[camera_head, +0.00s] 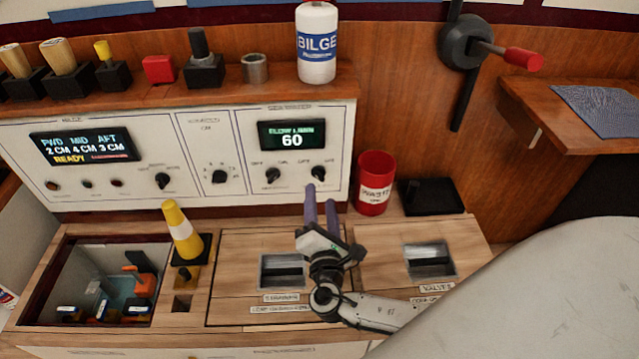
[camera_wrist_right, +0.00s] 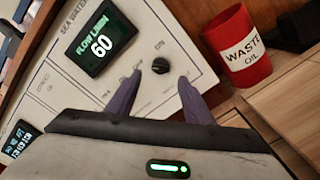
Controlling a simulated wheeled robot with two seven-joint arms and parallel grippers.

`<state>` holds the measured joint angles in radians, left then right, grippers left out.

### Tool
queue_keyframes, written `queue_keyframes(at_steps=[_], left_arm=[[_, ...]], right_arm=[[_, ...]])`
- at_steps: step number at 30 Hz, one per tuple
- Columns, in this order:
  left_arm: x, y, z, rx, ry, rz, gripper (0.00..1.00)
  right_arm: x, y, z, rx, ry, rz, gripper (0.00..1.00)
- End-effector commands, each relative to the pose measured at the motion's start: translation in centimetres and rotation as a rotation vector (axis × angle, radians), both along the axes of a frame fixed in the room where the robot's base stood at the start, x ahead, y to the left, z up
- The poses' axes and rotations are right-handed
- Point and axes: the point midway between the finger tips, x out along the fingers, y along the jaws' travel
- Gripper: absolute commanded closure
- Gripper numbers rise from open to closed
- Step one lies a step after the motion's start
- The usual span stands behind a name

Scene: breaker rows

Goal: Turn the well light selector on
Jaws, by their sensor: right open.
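A white control panel (camera_head: 200,205) carries several black rotary knobs. The labels by them are too small to read, so I cannot tell which is the well light selector. My right gripper (camera_head: 321,195) is open and empty, its purple fingers pointing at the rightmost knob (camera_head: 318,173). In the right wrist view this knob (camera_wrist_right: 160,66) shows between and beyond the fingertips (camera_wrist_right: 159,84), seemingly apart from them. Other knobs are a second one in the same section (camera_head: 273,175), a middle one (camera_head: 219,176) and a left one (camera_head: 162,181). My left gripper is not in view.
A red waste oil cup (camera_head: 375,183) stands just right of the panel, by a black tray (camera_head: 430,197). A yellow cone (camera_head: 182,230) and an open well (camera_head: 60,285) are at left. A bilge bottle (camera_head: 316,42) stands on the shelf above.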

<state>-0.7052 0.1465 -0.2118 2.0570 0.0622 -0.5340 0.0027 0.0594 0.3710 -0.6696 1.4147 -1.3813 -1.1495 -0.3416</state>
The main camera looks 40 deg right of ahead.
Motion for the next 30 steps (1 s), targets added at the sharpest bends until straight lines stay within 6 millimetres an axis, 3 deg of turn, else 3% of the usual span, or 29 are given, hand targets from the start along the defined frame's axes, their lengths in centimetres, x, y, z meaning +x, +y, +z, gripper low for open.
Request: queue_keyframes(at_steps=[3, 9, 22, 30], left_arm=[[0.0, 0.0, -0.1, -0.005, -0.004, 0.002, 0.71], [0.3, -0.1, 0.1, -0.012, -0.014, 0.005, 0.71], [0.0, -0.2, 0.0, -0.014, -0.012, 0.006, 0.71], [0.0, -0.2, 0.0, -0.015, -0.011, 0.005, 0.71]], right_arm=[[2.1, -1.3, 0.0, -0.001, -0.002, -0.002, 0.53], [4.5, -2.8, -0.1, 0.002, -0.001, -0.001, 0.53], [5.5, -3.4, 0.0, 0.005, 0.001, 0.0, 0.53], [5.5, -3.4, 0.0, 0.005, 0.0, -0.001, 0.94]])
